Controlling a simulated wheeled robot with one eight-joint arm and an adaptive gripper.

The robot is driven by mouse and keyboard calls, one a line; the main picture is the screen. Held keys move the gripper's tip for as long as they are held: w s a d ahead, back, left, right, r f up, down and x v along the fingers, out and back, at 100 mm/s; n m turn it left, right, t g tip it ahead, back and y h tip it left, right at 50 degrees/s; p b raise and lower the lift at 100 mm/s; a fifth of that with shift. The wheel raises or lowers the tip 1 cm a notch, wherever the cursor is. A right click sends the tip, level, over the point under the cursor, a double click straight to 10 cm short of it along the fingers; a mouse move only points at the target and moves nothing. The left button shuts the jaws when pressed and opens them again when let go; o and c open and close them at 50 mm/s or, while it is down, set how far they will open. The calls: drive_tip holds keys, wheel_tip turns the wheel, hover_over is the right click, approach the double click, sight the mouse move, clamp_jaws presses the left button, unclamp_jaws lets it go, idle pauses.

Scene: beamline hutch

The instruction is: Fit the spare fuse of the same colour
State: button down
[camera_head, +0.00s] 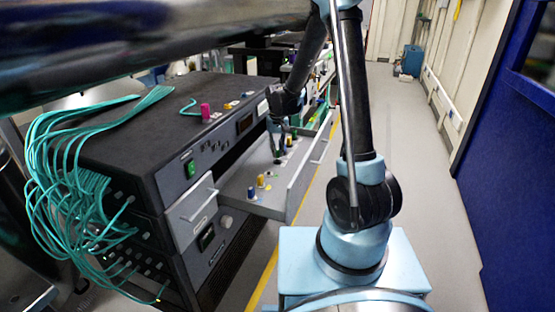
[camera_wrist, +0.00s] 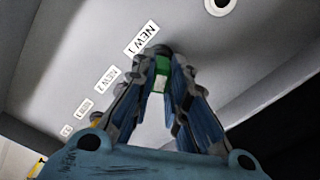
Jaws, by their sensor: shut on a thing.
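My gripper (camera_head: 281,148) reaches down into the open grey drawer (camera_head: 238,198) of the equipment rack. In the wrist view my gripper (camera_wrist: 161,78) is shut on a green fuse (camera_wrist: 161,74), with a pale band between the fingertips. The fuse is beside the "NEW 1" label (camera_wrist: 141,38); I cannot tell whether it touches the drawer floor. In the head view the fuse is hidden by the fingers. A blue fuse (camera_head: 251,193) and a yellow fuse (camera_head: 260,181) stand in the near part of the drawer. A magenta piece (camera_head: 206,111) stands on the rack top.
The aisle floor (camera_head: 425,150) at right is clear, beside a blue wall panel (camera_head: 510,150).

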sight(277, 149)
drive_tip(key=shift+r, duration=3)
idle(0.3)
